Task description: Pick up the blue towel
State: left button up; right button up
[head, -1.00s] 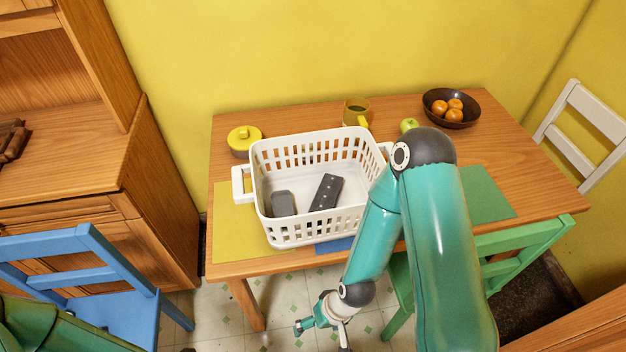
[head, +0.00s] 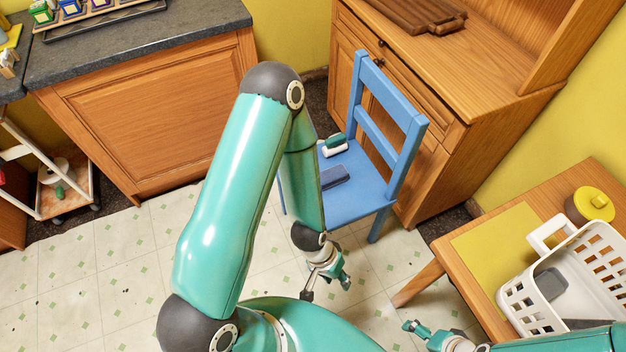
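A small folded dark blue cloth, which looks like the blue towel (head: 334,177), lies on the seat of the blue chair (head: 362,200). Its left end is partly hidden by my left arm. My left gripper (head: 327,288) hangs over the floor in front of the chair, lower in the picture than the cloth and apart from it. Its fingers are spread and nothing is between them. My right gripper (head: 408,336) shows at the bottom edge, left of the table; one finger is visible and the rest is cut off.
A green and white item (head: 334,146) sits behind the cloth on the chair. The chair's backrest stands on the right, before a wooden cabinet (head: 455,110). A table (head: 545,190) at right holds a white basket (head: 510,295) and a yellow-lidded pot (head: 592,205). Tiled floor at left is clear.

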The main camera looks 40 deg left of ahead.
aim_at(331, 177)
jog(key=z, duration=1.35)
jog(key=i, duration=0.1)
jog(key=u, duration=2.3)
jog(key=k, duration=0.65)
jog(key=u, duration=0.3)
jog(key=i, duration=1.45)
jog(key=u, duration=0.1)
